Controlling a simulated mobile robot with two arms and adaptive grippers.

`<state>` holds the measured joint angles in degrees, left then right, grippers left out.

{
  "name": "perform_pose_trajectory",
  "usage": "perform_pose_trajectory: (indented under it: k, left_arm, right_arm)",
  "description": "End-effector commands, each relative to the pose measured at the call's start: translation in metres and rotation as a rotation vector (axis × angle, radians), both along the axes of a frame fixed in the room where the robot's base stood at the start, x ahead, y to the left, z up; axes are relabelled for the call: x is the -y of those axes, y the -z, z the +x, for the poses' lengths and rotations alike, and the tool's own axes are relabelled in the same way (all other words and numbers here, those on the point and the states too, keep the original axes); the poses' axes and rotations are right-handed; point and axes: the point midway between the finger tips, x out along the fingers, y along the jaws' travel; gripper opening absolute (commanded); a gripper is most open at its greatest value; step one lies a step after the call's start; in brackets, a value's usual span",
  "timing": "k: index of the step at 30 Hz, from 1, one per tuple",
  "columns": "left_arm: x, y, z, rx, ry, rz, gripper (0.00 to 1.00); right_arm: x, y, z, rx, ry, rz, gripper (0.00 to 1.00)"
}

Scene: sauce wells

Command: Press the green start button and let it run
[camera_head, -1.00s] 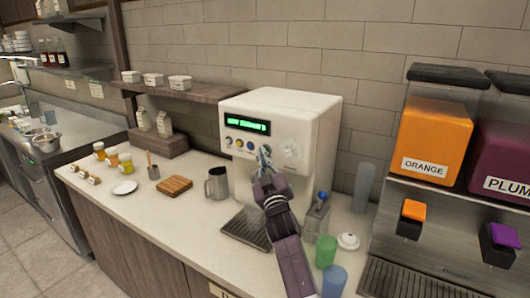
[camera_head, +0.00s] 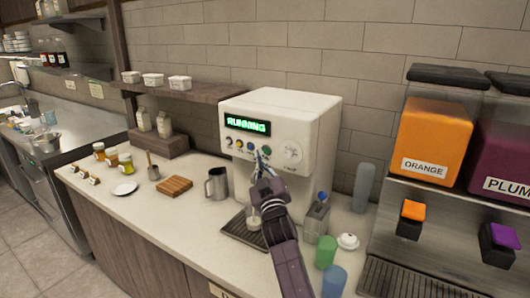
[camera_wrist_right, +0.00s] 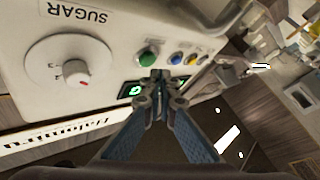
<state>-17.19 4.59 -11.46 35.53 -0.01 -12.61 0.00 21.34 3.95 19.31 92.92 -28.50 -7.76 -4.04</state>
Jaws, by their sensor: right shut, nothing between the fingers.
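The white drink machine (camera_head: 318,112) stands on the counter, and its display (camera_head: 247,126) reads "RUNNING" in green letters. The green button (camera_wrist_right: 148,57) sits beside the sugar dial (camera_wrist_right: 72,72) in the right wrist view. My right gripper (camera_head: 261,156) is shut and empty in front of the button panel. In the wrist view its fingertips (camera_wrist_right: 160,76) appear just below the green button, over part of the display; I cannot tell whether they touch the panel. A pale cup (camera_head: 254,219) is partly visible on the drip tray (camera_head: 236,231), behind my right arm. My left gripper is out of view.
A metal pitcher (camera_head: 217,185) stands left of the machine, with a wooden board (camera_head: 175,187) further left. A green cup (camera_head: 326,251), a blue cup (camera_head: 334,280) and a white lid (camera_head: 348,241) are close to my right arm. The orange dispenser (camera_head: 436,132) stands at the right.

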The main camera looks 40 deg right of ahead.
Motion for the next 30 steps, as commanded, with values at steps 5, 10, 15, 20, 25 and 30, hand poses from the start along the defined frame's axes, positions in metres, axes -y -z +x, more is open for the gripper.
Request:
perform_pose_trajectory:
  k: [5,10,15,20,25,30]
  left_arm:
    - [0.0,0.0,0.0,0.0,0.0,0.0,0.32]
    - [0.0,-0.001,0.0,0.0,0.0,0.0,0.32]
    - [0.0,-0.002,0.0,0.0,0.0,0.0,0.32]
    - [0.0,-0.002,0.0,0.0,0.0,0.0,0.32]
    - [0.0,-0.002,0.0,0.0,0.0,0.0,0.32]
    - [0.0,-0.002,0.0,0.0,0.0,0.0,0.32]
  right_arm:
    - [0.0,0.0,0.0,0.0,0.0,0.0,0.0]
    - [-0.008,0.001,-0.002,-0.001,-0.002,0.002,0.0]
    - [-0.024,0.0,-0.009,0.001,-0.002,0.003,0.0]
    - [-0.038,0.001,-0.015,0.0,-0.002,0.002,0.0]
    - [-0.046,0.0,-0.019,0.0,-0.001,0.002,0.0]
    - [-0.046,0.0,-0.019,0.0,-0.001,0.001,0.0]
